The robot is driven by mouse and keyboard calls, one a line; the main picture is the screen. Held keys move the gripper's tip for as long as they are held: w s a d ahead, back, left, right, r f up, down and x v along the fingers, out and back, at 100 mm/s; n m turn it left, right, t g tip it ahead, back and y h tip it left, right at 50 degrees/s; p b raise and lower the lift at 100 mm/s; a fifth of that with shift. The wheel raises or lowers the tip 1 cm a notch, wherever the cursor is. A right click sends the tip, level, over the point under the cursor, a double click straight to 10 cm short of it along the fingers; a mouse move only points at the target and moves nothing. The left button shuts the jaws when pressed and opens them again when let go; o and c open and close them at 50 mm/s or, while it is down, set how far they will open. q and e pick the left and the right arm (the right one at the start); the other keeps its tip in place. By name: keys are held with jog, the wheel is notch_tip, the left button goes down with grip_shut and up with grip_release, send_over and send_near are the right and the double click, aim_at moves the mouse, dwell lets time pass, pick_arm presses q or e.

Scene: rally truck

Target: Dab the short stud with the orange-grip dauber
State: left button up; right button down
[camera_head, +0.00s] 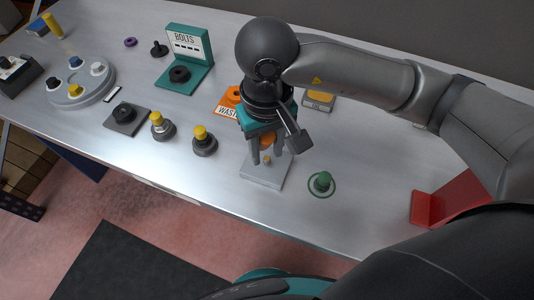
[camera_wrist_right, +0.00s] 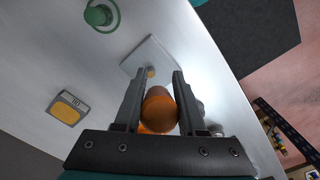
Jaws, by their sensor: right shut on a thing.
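My right gripper (camera_head: 267,157) is shut on the orange-grip dauber (camera_head: 267,139), over a pale grey plate (camera_head: 262,176). In the right wrist view the dauber's rounded orange grip (camera_wrist_right: 159,108) sits between the two fingers (camera_wrist_right: 156,76). The plate (camera_wrist_right: 147,50) lies beyond the fingertips, with a small tan-orange piece (camera_wrist_right: 150,72) showing near it. I cannot tell whether that piece is the dauber's tip or the short stud, or whether anything touches. My left gripper is not in view.
A green knob (camera_head: 322,182) in a ring stands right of the plate. Two yellow-topped posts (camera_head: 157,119) (camera_head: 203,135) stand left. An orange waste mat (camera_head: 226,104), a teal bolts stand (camera_head: 179,85) and a round grey tray (camera_head: 64,99) lie further back. A red bracket (camera_head: 455,200) is at the right.

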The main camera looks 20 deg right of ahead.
aim_at(267, 139)
jog(key=shift+r+p, duration=0.65)
jog(key=shift+r, duration=1.05)
